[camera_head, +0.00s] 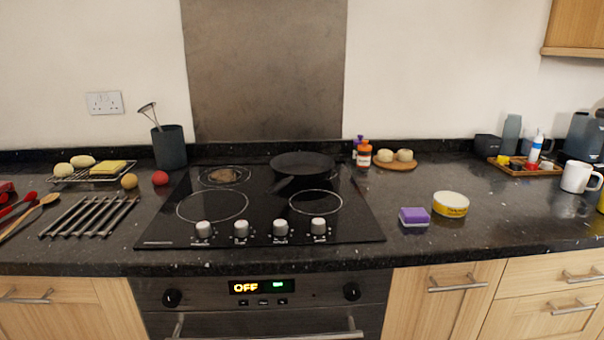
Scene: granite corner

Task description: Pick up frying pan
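A black frying pan (302,163) sits on the back right of the black glass hob (262,225). Its dark handle (287,186) points toward the front left over the hob and is hard to make out against the glass. My gripper is not in this view.
Hob knobs (241,229) line the hob's front. Right of the pan are small bottles (363,154), a round board (397,165) with buns, a purple sponge (414,217) and a round tub (451,204). A utensil pot (169,147) and a metal trivet (90,216) stand left.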

